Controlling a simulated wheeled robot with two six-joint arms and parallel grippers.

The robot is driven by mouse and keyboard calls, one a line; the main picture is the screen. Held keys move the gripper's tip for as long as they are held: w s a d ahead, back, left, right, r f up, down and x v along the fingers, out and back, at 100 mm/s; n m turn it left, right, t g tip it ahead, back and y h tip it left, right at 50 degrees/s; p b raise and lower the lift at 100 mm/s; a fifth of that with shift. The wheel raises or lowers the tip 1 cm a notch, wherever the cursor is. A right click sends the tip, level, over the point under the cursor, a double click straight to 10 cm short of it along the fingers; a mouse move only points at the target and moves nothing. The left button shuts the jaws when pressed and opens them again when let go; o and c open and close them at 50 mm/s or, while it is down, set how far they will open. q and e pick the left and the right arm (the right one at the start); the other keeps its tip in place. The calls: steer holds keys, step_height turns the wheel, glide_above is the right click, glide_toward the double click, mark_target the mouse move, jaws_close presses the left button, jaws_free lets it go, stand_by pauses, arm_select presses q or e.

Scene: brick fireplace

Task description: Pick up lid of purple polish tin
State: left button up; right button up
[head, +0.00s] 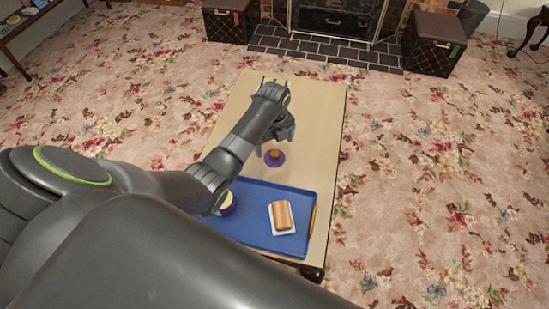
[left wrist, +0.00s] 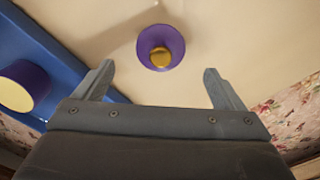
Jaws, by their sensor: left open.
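The lid (head: 275,158) is a purple disc with a gold knob, lying on the bare tabletop beyond the blue tray. It also shows in the left wrist view (left wrist: 160,48), ahead of the fingertips and between their lines. The purple tin (head: 229,208), with a pale top, stands in the tray, partly hidden by my left arm; it also shows in the left wrist view (left wrist: 24,86). My left gripper (head: 277,143) is open and empty above the table near the lid, its fingers spread on either side in the left wrist view (left wrist: 158,72). My right gripper is not in view.
The blue tray (head: 303,190) also holds a wooden brush-like block (head: 283,215) on a white cloth or card, and a thin yellow item (head: 312,220) at its right edge. The tabletop (head: 318,110) around the lid is clear. Dark boxes (head: 433,45) stand by the hearth.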

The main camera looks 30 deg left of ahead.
mark_target(274, 153)
arm_select(q)
steer(key=shift+f+b, duration=0.7)
steer(key=shift+f, duration=2.15)
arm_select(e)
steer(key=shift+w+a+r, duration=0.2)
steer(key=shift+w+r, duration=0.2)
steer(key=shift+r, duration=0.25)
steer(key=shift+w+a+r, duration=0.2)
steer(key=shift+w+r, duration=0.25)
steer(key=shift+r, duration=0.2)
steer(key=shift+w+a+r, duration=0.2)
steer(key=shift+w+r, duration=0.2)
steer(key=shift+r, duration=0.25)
arm_select(q)
steer(key=c, duration=1.1)
